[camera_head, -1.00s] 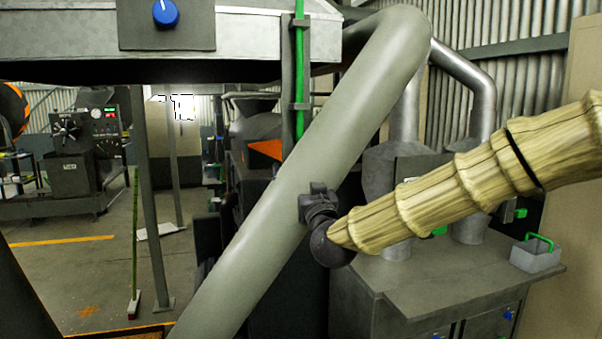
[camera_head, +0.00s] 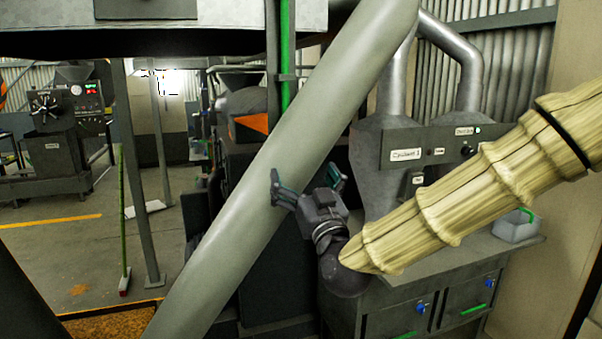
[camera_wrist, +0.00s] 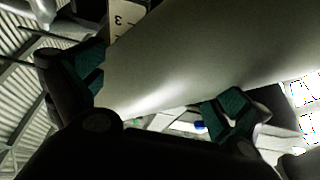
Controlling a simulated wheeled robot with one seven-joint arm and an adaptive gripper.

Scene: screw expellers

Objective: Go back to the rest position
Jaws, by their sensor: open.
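My gripper (camera_head: 308,184) is at the end of my sleeved arm, right of centre in the head view. Its two fingers are spread wide, with nothing seen between them. The left finger overlaps the thick grey slanted pipe (camera_head: 287,150) in the picture; I cannot tell whether it touches. In the wrist view my gripper (camera_wrist: 160,95) shows teal finger pads on both sides, and the pale pipe (camera_wrist: 200,50) fills the space beyond and between them.
A grey cabinet (camera_head: 440,290) with a control panel (camera_head: 430,148) stands behind my arm. A small grey bin (camera_head: 515,228) sits on its right end. A metal housing (camera_head: 190,45) hangs overhead at left. Open floor (camera_head: 60,260) lies at the far left, past a post (camera_head: 137,190).

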